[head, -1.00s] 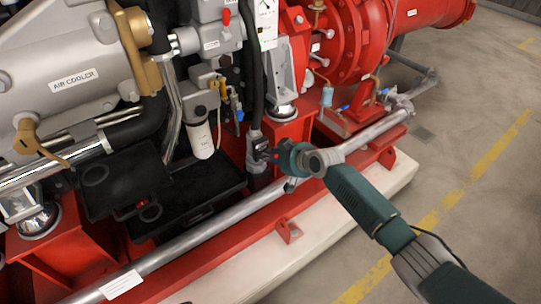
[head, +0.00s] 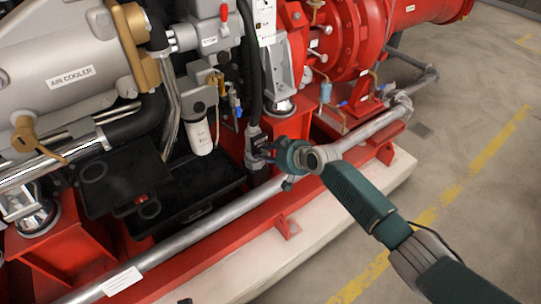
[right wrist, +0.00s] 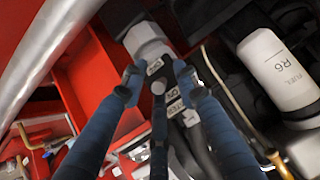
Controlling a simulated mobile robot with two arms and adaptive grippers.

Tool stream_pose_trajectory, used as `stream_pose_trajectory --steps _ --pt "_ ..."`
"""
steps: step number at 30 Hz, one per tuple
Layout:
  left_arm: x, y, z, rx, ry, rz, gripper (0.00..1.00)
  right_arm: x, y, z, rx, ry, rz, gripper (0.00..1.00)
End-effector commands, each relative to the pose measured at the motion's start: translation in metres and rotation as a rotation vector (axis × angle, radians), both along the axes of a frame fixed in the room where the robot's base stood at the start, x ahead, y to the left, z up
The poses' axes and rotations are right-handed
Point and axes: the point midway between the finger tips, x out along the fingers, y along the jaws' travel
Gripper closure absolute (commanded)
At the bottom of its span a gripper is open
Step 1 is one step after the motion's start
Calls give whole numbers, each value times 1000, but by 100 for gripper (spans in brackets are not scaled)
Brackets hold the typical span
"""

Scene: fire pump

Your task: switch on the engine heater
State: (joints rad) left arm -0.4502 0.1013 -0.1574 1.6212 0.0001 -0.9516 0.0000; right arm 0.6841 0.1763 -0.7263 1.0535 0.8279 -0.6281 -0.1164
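The engine heater switch is a small dark unit with white labels, some reading ON and OFF, in the right wrist view (right wrist: 180,85). It sits on a grey fitting (right wrist: 148,40). In the head view that fitting (head: 253,138) stands low beside the red frame, and my gripper partly hides the switch. My right gripper (head: 266,151) is right at the switch. In the right wrist view its blue fingers (right wrist: 160,88) are spread apart in front of the labels. I cannot tell whether they touch the switch. My left gripper is not in view.
A grey pipe (head: 215,217) runs along the red base (head: 255,238) below the switch. A white filter (head: 200,138) and black trays (head: 112,178) are to its left. A red pump (head: 357,40) is behind, to the right. The floor (head: 460,110) at right is clear.

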Motion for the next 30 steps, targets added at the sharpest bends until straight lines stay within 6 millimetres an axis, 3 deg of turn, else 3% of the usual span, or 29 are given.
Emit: stream_pose_trajectory --steps 8,21,30 --pt "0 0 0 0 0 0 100 -13 -14 14 0 -2 -1 70" --pt "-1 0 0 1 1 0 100 -60 -52 59 -1 -1 0 70" --pt "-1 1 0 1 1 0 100 -73 -62 71 0 1 0 70"
